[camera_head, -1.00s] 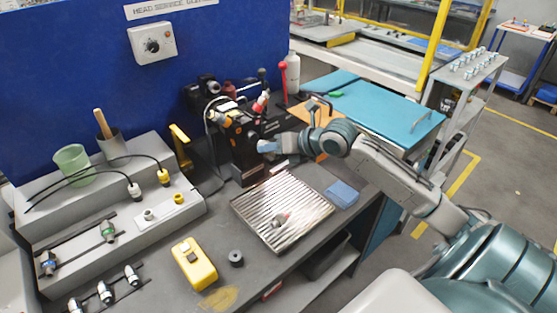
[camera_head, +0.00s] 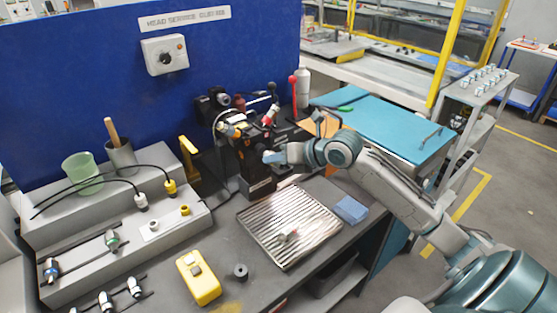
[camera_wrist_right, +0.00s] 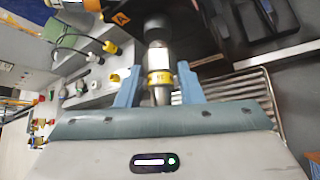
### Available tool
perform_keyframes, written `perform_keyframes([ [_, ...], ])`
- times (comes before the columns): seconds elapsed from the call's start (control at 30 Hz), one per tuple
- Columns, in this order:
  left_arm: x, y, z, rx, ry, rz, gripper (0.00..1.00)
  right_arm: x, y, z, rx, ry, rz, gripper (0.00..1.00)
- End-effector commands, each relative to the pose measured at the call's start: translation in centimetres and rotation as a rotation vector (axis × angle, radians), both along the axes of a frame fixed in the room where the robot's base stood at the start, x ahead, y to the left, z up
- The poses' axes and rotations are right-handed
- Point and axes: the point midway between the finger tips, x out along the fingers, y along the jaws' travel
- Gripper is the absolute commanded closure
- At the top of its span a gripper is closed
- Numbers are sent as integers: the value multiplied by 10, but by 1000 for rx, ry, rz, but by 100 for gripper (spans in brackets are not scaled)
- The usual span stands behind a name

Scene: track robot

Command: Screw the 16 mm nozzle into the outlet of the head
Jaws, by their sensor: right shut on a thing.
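The 16 mm nozzle (camera_wrist_right: 158,62) is a metal cylinder with a yellow band that appears to read 16. My right gripper (camera_wrist_right: 157,84) is shut on it, one blue finger on each side. The black head (camera_head: 249,158), with an orange mark, stands upright on the bench against my right gripper (camera_head: 273,157) in the head view. In the right wrist view, the nozzle's far end points at the dark round outlet (camera_wrist_right: 155,24) of the head and meets it or nearly so. I cannot tell whether the threads are engaged. My left gripper is not in view.
A ribbed metal tray (camera_head: 260,222) holds a small fitting (camera_head: 288,236). A yellow device (camera_head: 198,278) and a dark ring (camera_head: 240,271) lie in front. A grey stepped rack (camera_head: 185,222) with several fittings and cables stands left.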

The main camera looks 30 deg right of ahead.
Motion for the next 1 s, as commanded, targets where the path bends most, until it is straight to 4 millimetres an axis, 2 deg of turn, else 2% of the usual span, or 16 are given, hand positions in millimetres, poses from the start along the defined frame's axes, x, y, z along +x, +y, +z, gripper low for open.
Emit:
perform_keyframes([
  [1.0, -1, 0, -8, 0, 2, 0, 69, 0, 0, 0, 0, 0, 0, 90],
])
